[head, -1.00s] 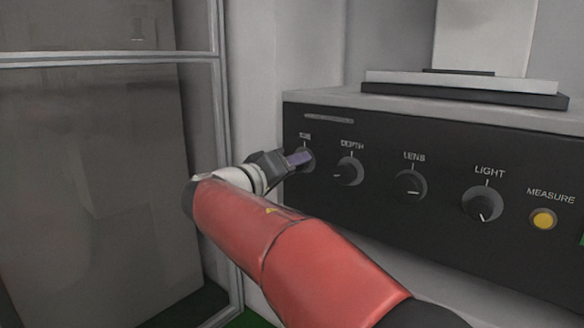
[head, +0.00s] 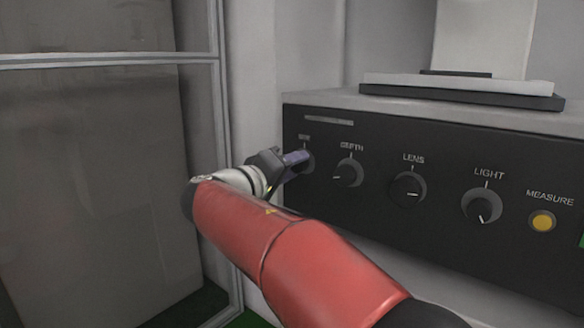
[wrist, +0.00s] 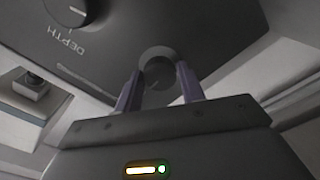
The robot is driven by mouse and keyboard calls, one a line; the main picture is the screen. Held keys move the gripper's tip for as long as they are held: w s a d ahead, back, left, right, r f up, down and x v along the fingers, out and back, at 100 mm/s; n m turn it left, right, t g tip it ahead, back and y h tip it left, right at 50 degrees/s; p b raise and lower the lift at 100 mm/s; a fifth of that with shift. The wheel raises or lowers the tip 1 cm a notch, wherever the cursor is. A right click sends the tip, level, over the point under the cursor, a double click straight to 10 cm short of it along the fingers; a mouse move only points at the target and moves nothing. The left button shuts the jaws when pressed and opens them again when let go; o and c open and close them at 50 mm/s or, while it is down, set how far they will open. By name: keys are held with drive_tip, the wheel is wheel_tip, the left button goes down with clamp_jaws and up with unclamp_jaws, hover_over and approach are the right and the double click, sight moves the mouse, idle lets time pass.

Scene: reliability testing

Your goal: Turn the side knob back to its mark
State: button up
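The side knob (head: 310,166) is the leftmost dial on the dark control panel (head: 400,235), below a small, blurred label. My gripper (head: 302,158) is at this knob and hides most of it in the head view. In the wrist view the knob (wrist: 159,72) sits between the two purple fingers of my gripper (wrist: 160,84), one on each side, and they appear closed on it. The knob's pointer and its mark cannot be made out.
The depth knob (head: 348,173) is close to the right of my gripper. The lens knob (head: 408,188), light knob (head: 481,206) and yellow measure button (head: 542,221) follow further right. A pale wall and framed glass panel stand left of the panel.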

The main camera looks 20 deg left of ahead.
drive_tip(key=o, duration=0.3)
drive_tip(key=shift+o, duration=0.2)
drive_tip(key=v, duration=0.7)
drive_tip(key=shift+s+a+b, duration=0.15)
drive_tip(key=shift+s+b, duration=0.2)
drive_tip(key=shift+b, duration=0.05)
